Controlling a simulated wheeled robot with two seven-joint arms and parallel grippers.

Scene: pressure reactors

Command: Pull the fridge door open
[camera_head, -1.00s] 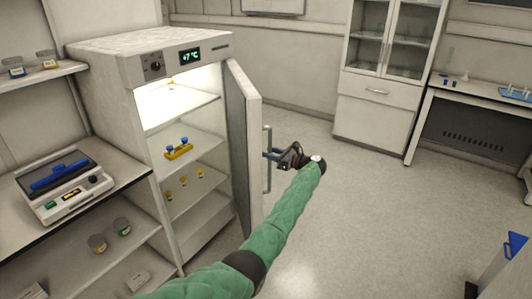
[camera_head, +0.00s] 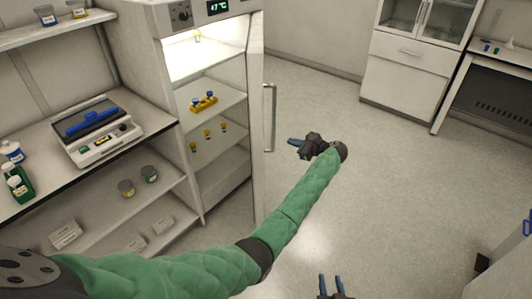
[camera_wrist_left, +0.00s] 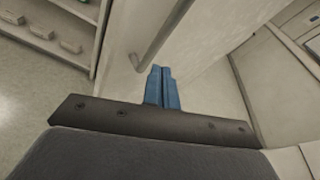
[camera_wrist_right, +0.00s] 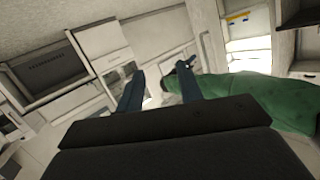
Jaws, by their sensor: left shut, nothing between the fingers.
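The white fridge (camera_head: 205,165) stands at the left with its lit shelves exposed. Its door (camera_head: 257,150) is swung open and seen nearly edge-on, with a vertical bar handle (camera_head: 270,117) on its outer face. My left gripper (camera_head: 292,142) is to the right of the handle, apart from it, with blue fingers together and empty. In the left wrist view the shut fingers (camera_wrist_left: 163,70) point toward the door, with the handle (camera_wrist_left: 165,32) just beyond them. My right gripper (camera_head: 331,282) is low in the head view; its fingers stand apart and empty in the right wrist view (camera_wrist_right: 161,82).
Left of the fridge, a bench (camera_head: 150,140) carries a scale-like device (camera_head: 98,132), with jars on the shelf below. A blue-capped rack (camera_head: 204,102) sits inside the fridge. A cabinet (camera_head: 400,75) stands at the back right. The floor right of the door is clear.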

